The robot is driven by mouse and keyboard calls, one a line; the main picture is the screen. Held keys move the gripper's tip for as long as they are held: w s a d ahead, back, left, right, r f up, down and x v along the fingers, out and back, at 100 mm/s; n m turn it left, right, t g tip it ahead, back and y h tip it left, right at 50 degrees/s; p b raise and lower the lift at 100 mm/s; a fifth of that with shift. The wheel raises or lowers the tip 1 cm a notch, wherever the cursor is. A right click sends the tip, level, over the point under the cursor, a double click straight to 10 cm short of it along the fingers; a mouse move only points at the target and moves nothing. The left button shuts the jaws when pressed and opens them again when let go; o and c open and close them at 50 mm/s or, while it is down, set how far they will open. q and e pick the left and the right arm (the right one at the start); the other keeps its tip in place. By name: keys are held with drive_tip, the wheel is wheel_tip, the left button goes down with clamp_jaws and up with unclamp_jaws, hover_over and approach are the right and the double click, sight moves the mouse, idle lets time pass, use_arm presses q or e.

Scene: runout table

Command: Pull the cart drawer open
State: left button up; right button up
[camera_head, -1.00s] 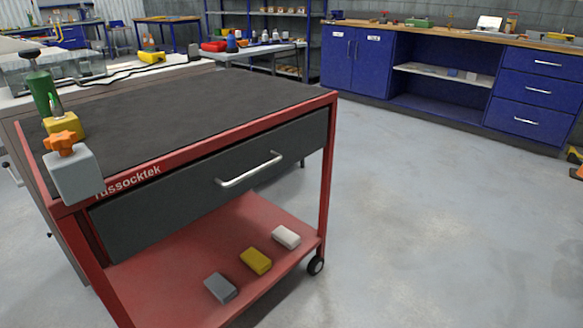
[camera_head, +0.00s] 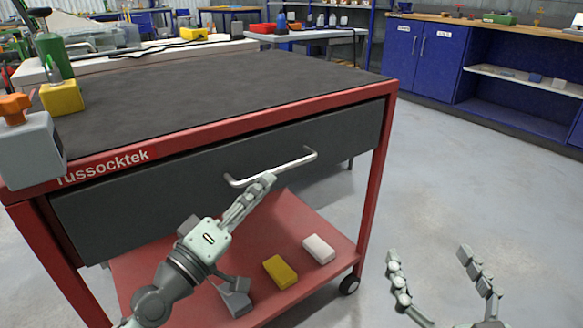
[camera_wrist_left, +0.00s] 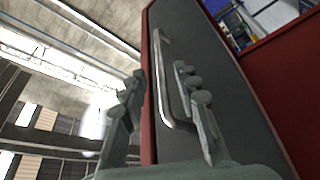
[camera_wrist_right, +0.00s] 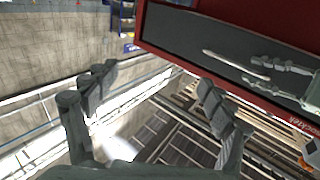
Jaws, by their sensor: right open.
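The red cart holds a dark grey drawer (camera_head: 120,205), which sits in the frame below the cart's black top and looks shut. Its silver bar handle (camera_head: 290,164) spans the middle of the front. My left gripper (camera_head: 265,184) is at the handle's lower side, in front of the drawer. In the left wrist view the handle (camera_wrist_left: 163,80) runs between its two fingers, which are partly spread with gaps beside the bar; firm contact is not visible. My right gripper (camera_head: 432,252) is open and empty, right of the cart. The drawer also shows in the right wrist view (camera_wrist_right: 180,35).
A grey block (camera_head: 237,302), a yellow block (camera_head: 280,271) and a white block (camera_head: 319,249) lie on the cart's lower red shelf (camera_head: 290,215). A clamp-like grey piece (camera_head: 28,150) stands at the top's left corner. The floor right of the cart is clear.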

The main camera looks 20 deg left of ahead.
sight(279, 170)
use_arm(q)
drive_tip(key=p+x, duration=0.1)
drive_tip(key=x, duration=0.4)
drive_tip(key=shift+r, duration=0.1)
drive_tip(key=shift+w+d, duration=0.25)
drive_tip(key=shift+w, duration=0.4)
use_arm(e)
drive_tip(key=d+f+g+h, duration=0.2)
drive_tip(key=d+f+g, duration=0.1)
drive_tip(key=f, duration=0.3)
drive_tip(key=shift+f, duration=0.2)
use_arm(q)
clamp_jaws()
